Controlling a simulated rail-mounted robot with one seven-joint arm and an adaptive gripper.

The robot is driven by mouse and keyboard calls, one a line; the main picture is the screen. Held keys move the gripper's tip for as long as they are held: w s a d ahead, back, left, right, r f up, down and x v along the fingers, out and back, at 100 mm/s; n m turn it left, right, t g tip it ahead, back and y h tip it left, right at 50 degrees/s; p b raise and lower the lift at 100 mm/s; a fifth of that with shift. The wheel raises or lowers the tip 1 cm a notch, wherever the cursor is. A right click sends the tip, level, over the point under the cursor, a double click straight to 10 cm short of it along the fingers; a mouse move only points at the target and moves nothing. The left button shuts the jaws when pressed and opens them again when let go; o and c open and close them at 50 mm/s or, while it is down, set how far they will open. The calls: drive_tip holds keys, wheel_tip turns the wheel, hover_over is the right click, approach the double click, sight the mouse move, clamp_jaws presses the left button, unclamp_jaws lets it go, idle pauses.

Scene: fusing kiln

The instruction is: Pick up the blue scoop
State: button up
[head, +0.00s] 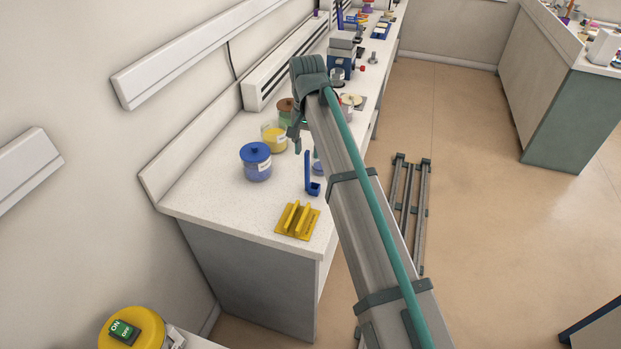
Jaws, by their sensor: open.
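The blue scoop (308,174) is on the near part of the white bench. It has a long thin handle and a small cup at its lower end, close behind the yellow slotted block. My gripper (297,145) is open, beyond the scoop and slightly left of it in the head view, next to the yellow jar. I see no contact between my gripper and the scoop. My gripper is small in this view, and part of it is hidden by my own wrist.
A blue-lidded jar (256,163), a yellow-filled jar (274,137) and a brown-lidded jar (285,112) stand left of my gripper. The yellow slotted block (297,220) lies near the front edge of the bench (215,200). My arm covers the bench's right side.

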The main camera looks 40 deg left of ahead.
sight(307, 161)
drive_tip(key=shift+s+f+p, duration=0.1)
drive_tip(key=shift+f+p, duration=0.95)
drive_tip(key=shift+f, duration=1.5)
clamp_jaws()
